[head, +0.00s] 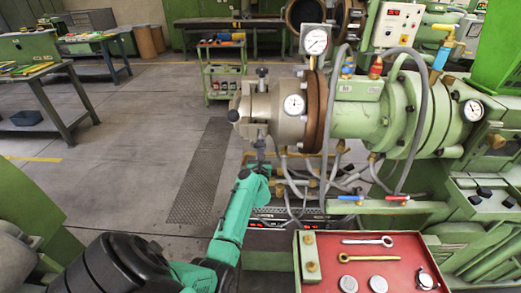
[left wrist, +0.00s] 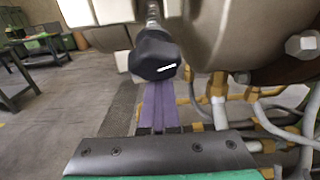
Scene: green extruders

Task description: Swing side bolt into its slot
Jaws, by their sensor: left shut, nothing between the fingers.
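The extruder's steel end cap (head: 267,112) carries bolts around its edge. One dark bolt (head: 262,80) stands at its top and another knob-ended bolt sticks out at its left (head: 235,115). My left gripper (head: 260,160) is just below the cap. In the left wrist view a side bolt with a black faceted head (left wrist: 155,55) hangs on a threaded rod, in front of the fingertips. The purple fingers of my left gripper (left wrist: 158,88) are shut together, with nothing held. Whether they touch the bolt head I cannot tell. The bolt's slot is not clearly visible.
Hoses and brass fittings (left wrist: 220,95) crowd the right side below the cap. A red tray (head: 375,255) with wrenches and discs sits front right. A green tool cart (head: 222,70) stands behind. The floor (head: 130,150) left of the machine is open.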

